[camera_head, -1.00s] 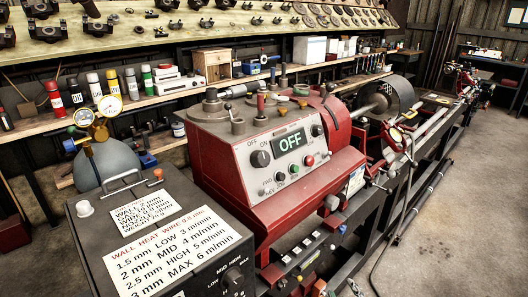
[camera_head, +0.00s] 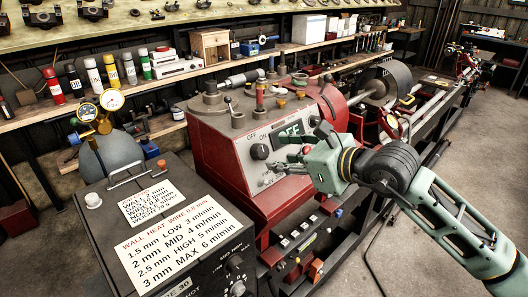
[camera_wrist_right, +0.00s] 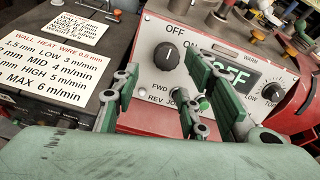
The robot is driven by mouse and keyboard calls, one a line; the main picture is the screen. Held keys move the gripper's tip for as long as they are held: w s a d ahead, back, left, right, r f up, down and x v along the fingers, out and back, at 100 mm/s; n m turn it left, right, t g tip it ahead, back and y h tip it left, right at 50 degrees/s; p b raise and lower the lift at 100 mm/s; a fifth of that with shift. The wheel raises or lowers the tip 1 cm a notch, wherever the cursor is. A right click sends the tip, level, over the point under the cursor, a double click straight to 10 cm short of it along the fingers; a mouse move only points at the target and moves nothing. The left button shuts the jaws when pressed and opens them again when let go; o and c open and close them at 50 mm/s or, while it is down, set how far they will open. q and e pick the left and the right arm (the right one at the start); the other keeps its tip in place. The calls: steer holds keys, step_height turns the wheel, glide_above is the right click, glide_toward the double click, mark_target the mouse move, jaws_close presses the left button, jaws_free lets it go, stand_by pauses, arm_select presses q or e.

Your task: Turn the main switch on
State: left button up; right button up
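The main switch is a round black knob (camera_head: 260,151) beside OFF and ON marks, at the upper left of the grey panel on the red lathe (camera_head: 222,155). The display (camera_head: 291,132) is partly covered by my gripper in the head view. In the right wrist view the switch (camera_wrist_right: 166,56) shows clearly between my fingers, and the display (camera_wrist_right: 232,74) is partly hidden by one finger. My right gripper (camera_head: 276,159) is open and empty in front of the panel, its fingers pointing at the switch. Contact with the knob cannot be told. My left gripper is not in view.
A dark welder box (camera_head: 165,225) with printed labels stands front left of the lathe. Small knobs and buttons sit low on the panel, near my fingers. Levers (camera_head: 259,95) rise from the lathe top. A shelf of spray cans (camera_head: 110,72) runs behind. Concrete floor is free at right.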

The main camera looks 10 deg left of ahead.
mark_target(262, 155)
steer(key=p+x, duration=0.3)
steer(key=x, duration=0.4)
steer(key=shift+w+d, duration=0.1)
steer(key=shift+d, duration=0.05)
steer(key=shift+w+a+f, duration=0.2)
steer(key=shift+a+f, duration=0.05)
steer(key=shift+a, duration=0.05)
steer(key=shift+f, duration=0.1)
steer(key=c, duration=1)
